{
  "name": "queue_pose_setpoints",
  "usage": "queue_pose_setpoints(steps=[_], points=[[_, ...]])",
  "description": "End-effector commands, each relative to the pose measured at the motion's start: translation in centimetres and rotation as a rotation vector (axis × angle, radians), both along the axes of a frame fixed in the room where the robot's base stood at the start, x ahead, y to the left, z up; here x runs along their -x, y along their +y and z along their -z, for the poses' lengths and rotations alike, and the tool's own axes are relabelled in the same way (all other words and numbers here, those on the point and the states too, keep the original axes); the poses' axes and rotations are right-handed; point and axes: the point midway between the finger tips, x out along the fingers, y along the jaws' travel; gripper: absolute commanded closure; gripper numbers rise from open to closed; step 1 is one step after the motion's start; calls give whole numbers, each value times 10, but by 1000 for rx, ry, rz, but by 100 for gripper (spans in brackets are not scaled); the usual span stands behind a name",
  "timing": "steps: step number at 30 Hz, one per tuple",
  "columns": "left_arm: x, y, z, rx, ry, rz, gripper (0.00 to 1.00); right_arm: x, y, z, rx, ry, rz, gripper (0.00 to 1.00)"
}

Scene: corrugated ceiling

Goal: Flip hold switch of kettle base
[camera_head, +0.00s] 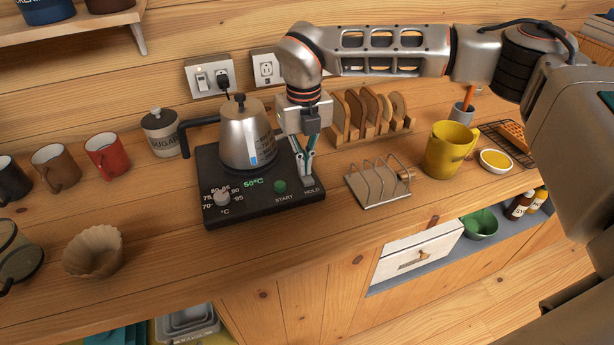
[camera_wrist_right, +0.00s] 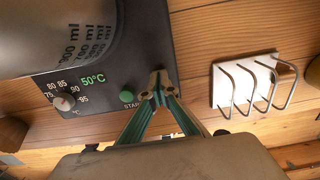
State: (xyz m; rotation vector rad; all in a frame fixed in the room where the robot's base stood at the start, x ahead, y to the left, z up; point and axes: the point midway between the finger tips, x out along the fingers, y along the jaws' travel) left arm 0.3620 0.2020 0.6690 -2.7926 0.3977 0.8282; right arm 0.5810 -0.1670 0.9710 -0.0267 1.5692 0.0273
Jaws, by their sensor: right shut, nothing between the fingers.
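The kettle base (camera_head: 240,208) is a dark slab on the wooden counter, with a temperature knob (camera_head: 222,197), a lit green 50°C readout, a green START button (camera_head: 280,186) and a HOLD label at its right front. A steel kettle (camera_head: 246,138) stands upright on it. My right gripper (camera_head: 306,174) is shut and empty, its fingertips low over the right end of the base, just above the HOLD label. In the right wrist view the shut fingertips (camera_wrist_right: 159,82) cover the hold switch area beside the START button (camera_wrist_right: 127,96), so the switch is hidden. My left gripper is not in view.
A metal rack (camera_head: 378,184) stands just right of the base, with a wooden rack (camera_head: 368,120) behind. A yellow mug (camera_head: 450,150) is further right. A sugar jar (camera_head: 161,133) and several mugs stand left. Counter space in front of the base is clear.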

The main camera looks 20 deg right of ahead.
Motion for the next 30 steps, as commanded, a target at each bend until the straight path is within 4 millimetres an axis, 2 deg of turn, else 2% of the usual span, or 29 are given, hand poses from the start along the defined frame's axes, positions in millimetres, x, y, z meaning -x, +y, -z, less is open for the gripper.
queue_pose_setpoints(steps=[7,30], points=[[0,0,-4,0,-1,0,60,1,0,-4,1,2,0,100],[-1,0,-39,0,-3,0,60,0,0,-60,1,0,0,100]])
